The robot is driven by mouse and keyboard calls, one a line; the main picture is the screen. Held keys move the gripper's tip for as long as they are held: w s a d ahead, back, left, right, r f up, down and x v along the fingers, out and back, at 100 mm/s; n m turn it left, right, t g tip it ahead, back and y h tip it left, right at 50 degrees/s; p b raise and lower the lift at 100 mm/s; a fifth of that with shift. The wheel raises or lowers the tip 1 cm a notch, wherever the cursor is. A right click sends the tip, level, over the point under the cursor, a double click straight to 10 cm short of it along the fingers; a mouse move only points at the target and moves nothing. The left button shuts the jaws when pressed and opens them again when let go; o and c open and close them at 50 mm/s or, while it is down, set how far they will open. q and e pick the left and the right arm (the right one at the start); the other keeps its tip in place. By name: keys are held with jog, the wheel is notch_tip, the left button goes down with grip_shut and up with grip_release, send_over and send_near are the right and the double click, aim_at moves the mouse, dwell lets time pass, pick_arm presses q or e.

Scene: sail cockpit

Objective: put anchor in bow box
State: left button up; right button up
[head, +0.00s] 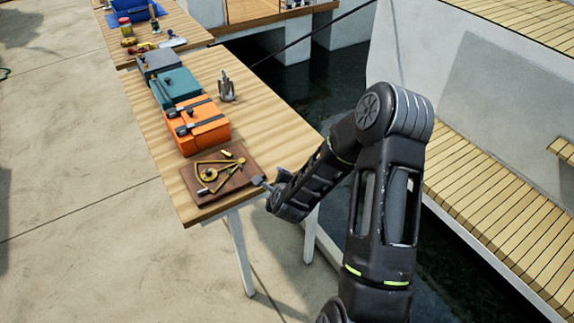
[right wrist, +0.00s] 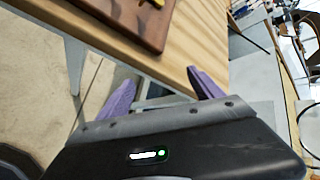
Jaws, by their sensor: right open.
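A small grey metal object that looks like a folded anchor (head: 226,88) stands on the wooden table, right of the boxes. Three lidded boxes stand in a row: orange (head: 205,133), teal (head: 175,88) and dark grey (head: 160,62). I cannot tell which is the bow box. All look closed, with dark straps or latches on top. My right gripper (head: 263,184) is at the table's near right edge, beside the brown board. In the right wrist view its purple fingers (right wrist: 163,92) are spread and empty at the table's edge. My left gripper is out of view.
A brown board (head: 240,183) with a brass sextant (head: 215,168) lies at the table's near end. A farther table holds a blue item (head: 133,10) and small objects. Dark water lies right of the table, then a boat with slatted benches (head: 490,200).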

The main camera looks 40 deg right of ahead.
jog(key=s+a+f+n+g+y, duration=0.25)
jog(key=s+a+f+n, duration=0.2)
jog(key=a+n, duration=0.3)
jog(key=s+a+f+n+g+y, duration=0.1)
jog(key=s+a+f+n+y, duration=0.2)
jog(key=a+f+n, duration=0.35)
jog(key=s+a+f+n+g+y, duration=0.3)
jog(key=s+a+n, duration=1)
jog(key=s+a, duration=0.5)
jog(key=shift+s+a+f+g, duration=0.3)
jog(key=shift+a+f+g, duration=0.2)
jog(key=shift+g, duration=0.75)
jog(key=shift+c, duration=0.6)
